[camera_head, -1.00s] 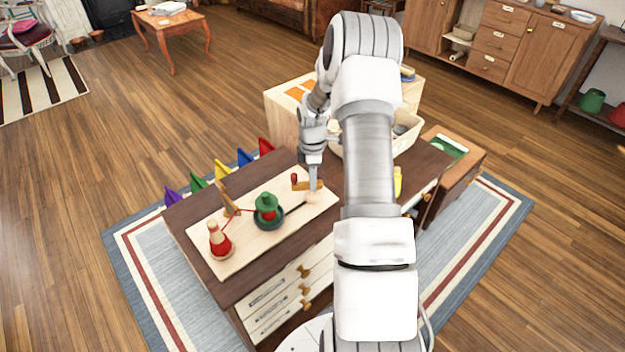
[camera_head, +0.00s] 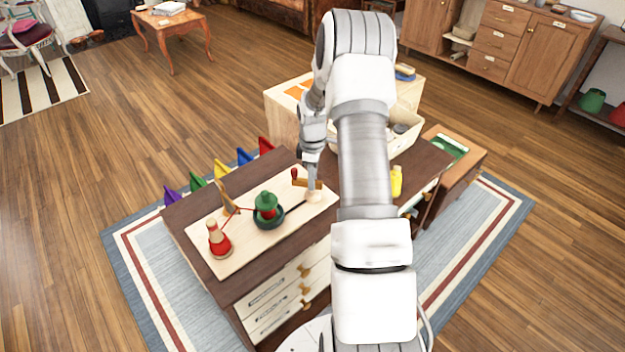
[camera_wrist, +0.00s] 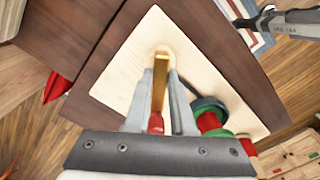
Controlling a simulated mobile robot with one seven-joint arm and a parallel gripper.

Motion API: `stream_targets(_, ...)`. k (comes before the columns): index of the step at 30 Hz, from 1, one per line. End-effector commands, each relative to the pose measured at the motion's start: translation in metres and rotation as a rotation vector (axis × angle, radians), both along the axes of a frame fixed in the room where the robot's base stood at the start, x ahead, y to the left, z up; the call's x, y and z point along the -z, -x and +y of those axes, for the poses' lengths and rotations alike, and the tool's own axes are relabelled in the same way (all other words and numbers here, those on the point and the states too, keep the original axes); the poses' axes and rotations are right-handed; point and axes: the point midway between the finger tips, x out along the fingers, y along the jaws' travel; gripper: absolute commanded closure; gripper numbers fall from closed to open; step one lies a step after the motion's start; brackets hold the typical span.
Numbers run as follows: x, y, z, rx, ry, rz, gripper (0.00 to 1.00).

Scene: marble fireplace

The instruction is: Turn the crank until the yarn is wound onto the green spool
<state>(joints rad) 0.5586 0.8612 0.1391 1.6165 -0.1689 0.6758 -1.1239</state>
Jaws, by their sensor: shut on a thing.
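The crank (camera_head: 309,183) is a short wooden arm with a red knob at its left end, mounted at the right end of a pale board (camera_head: 205,262). In the wrist view the crank arm (camera_wrist: 160,82) and red knob (camera_wrist: 156,123) lie between the fingers of my gripper (camera_wrist: 162,88), which is shut on the crank. The green spool (camera_head: 266,198) stands mid-board on a dark round base, with red yarn around its middle. Red yarn (camera_head: 242,209) runs from a red yarn cone (camera_head: 217,238) past a wooden post (camera_head: 229,196) to the spool. My arm hides part of the bench's right side.
The board lies on a dark-topped bench (camera_head: 240,287) with drawers. Coloured pennant shapes (camera_head: 222,169) line its far left edge.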

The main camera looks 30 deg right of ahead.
Motion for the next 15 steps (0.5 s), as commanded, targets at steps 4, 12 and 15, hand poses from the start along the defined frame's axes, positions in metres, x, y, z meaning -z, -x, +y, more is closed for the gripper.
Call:
stream_targets(4, 0.0007, -0.0006, 0.0002, 0.140, 0.001, -0.001, 1.00)
stream_targets(12, 0.0004, -0.0006, 0.0001, 0.398, 0.001, -0.002, 1.00)
stream_targets(15, 0.0003, -0.0008, 0.0002, 0.492, 0.001, -0.002, 1.00)
